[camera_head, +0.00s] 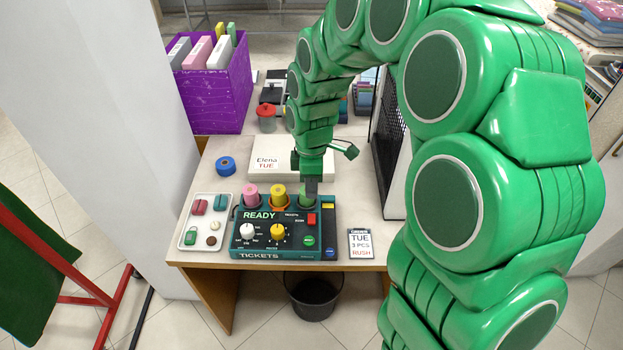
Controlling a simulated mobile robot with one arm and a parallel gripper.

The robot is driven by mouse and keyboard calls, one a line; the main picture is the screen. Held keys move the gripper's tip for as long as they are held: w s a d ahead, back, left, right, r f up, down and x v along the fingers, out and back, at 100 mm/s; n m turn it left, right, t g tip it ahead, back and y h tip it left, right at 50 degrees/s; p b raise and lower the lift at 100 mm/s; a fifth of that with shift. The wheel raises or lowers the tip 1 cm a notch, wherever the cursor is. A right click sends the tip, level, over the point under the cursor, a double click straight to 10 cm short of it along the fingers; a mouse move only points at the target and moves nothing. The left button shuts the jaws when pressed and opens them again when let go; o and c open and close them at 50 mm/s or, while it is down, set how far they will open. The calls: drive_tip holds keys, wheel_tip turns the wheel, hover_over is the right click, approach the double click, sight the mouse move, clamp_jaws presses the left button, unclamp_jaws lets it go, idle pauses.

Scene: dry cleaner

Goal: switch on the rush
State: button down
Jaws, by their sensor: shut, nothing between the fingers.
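The dark teal ticket box (262,254) stands at the front of the desk, marked READY and TICKETS. A small red switch (312,219) sits on its right side, beside a tiny label that is too small to read surely. Whether it is on or off cannot be told. My gripper (311,190) points down, shut and empty, at the green peg (305,199) at the back right of the box, just behind the red switch. It partly hides that peg; whether it touches it cannot be told. A card (360,245) reading TUE, 3 PCS, RUSH lies right of the box.
Pink (250,196) and yellow (278,196) pegs stand left of my gripper. White (247,231) and yellow (278,233) knobs and a green button (309,241) are on the box front. A tray (184,240) lies left, a black mesh panel (388,150) stands right.

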sight(311, 222)
drive_tip(key=f, duration=0.6)
drive_tip(key=s+f, duration=0.1)
drive_tip(key=f, duration=0.2)
drive_tip(key=shift+s+f, duration=0.1)
drive_tip(key=shift+s+f, duration=0.1)
drive_tip(key=shift+w, duration=0.2)
drive_tip(key=shift+w+r, duration=0.2)
drive_tip(key=shift+w, duration=0.45)
idle(0.4)
wheel_tip(311, 222, up, 14)
drive_tip(key=s, duration=0.1)
drive_tip(key=shift+s, duration=0.35)
